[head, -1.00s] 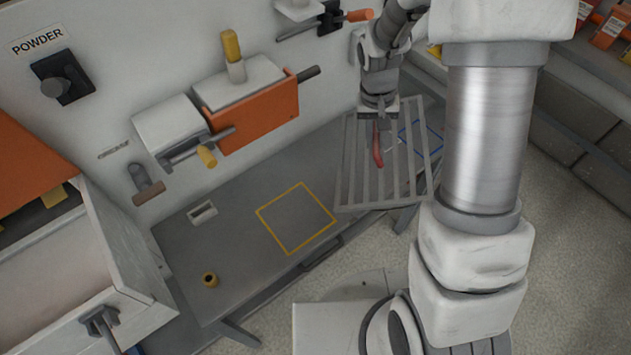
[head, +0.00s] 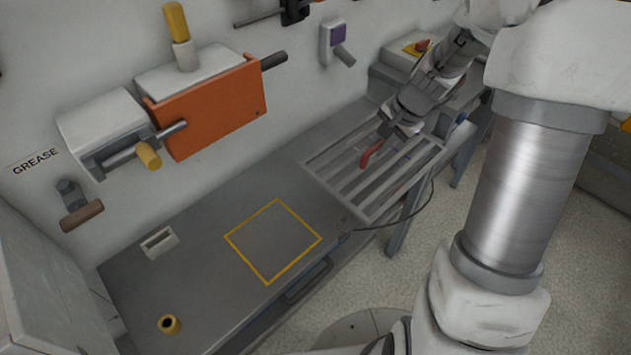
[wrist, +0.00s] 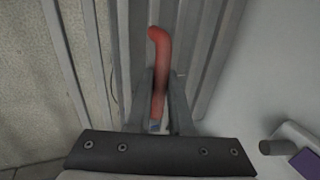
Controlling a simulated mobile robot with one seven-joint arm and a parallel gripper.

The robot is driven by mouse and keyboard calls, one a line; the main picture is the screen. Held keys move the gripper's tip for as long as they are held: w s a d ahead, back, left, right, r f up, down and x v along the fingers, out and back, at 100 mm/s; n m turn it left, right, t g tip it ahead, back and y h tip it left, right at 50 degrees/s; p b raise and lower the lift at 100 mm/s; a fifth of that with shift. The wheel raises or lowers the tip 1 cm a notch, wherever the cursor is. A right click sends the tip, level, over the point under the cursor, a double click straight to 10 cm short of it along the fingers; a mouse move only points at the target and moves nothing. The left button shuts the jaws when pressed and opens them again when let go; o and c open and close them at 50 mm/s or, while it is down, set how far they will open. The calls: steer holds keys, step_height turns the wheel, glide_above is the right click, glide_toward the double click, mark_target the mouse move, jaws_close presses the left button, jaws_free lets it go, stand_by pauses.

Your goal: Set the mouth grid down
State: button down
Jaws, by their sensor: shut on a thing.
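The mouth grid (head: 347,187) is a grey frame of parallel bars with a red handle (head: 371,153). In the head view it lies flat or nearly flat over the right part of the grey bench; I cannot tell whether it touches the top. My gripper (head: 392,132) is at the grid's far right part, at the red handle. In the wrist view the two fingers of my gripper (wrist: 160,110) are on either side of the red handle (wrist: 157,60), with the grid's bars (wrist: 203,60) behind. The blue outline on the bench is mostly hidden under the grid.
A yellow square outline (head: 272,241) on the bench (head: 190,268) is empty. A small yellow ring (head: 169,324) and a pale slotted block (head: 159,243) are at the left. An orange box (head: 210,110) hangs on the wall. A grey device (head: 338,42) is mounted farther right.

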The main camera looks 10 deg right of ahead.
mark_target(339, 146)
steer(key=w+a+f, duration=0.1)
steer(key=a+f, duration=0.1)
steer(key=a, duration=0.1)
steer(key=w+a+f, duration=0.4)
steer(key=a, duration=0.1)
steer(key=shift+a+b, duration=0.3)
steer(key=shift+b, duration=0.05)
steer(key=shift+f+b, duration=0.6)
steer(key=shift+f, duration=1.35)
steer(key=shift+f, duration=0.1)
steer(key=c, duration=0.8)
jaws_free()
